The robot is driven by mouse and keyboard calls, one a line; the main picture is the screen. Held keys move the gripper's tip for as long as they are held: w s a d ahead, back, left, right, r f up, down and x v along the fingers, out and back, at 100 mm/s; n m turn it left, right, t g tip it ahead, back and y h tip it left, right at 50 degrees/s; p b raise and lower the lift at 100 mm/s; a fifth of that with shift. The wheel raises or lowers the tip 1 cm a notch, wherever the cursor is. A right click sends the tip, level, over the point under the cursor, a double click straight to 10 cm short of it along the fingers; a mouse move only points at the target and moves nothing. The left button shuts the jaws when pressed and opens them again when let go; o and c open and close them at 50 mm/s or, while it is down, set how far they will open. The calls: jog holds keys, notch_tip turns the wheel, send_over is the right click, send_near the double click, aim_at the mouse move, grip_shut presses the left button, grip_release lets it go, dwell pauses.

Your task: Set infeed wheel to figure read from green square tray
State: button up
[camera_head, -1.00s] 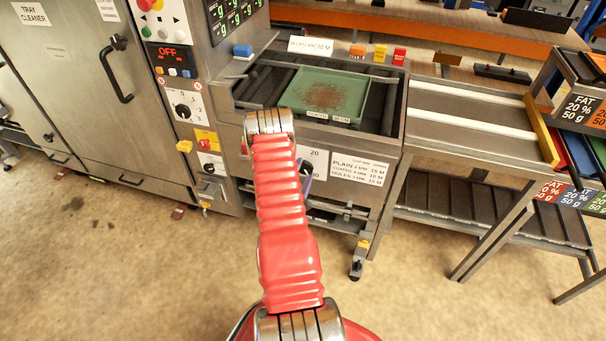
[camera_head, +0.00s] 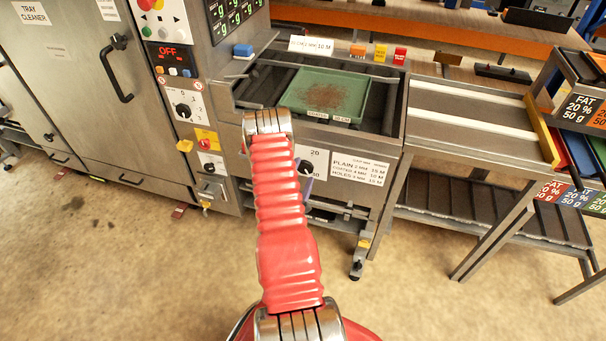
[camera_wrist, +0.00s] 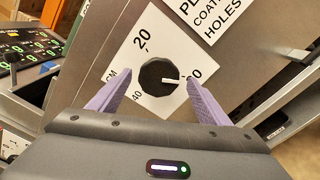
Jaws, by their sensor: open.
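The green square tray (camera_head: 357,84) lies on the infeed of the tray cleaner, with brown crumbs in its middle and a small label on its front edge. The infeed wheel (camera_head: 307,168) is a dark knob on a white dial plate on the front panel, partly hidden by my arm. In the wrist view the knob (camera_wrist: 159,77) sits between the fingers of my gripper (camera_wrist: 153,97). Its white pointer lies toward the figure at the plate's right corner, partly covered by the right finger. "20" and "40" also show. My gripper is open, one finger either side of the knob.
A sign (camera_head: 311,45) ending in "10 M" stands behind the tray. Orange, yellow and red blocks stand to its right. A side table (camera_head: 470,125) is at the right.

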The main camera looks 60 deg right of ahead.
jog(key=s+a, duration=0.2)
jog(key=a, duration=1.1)
jog(key=shift+d, duration=0.1)
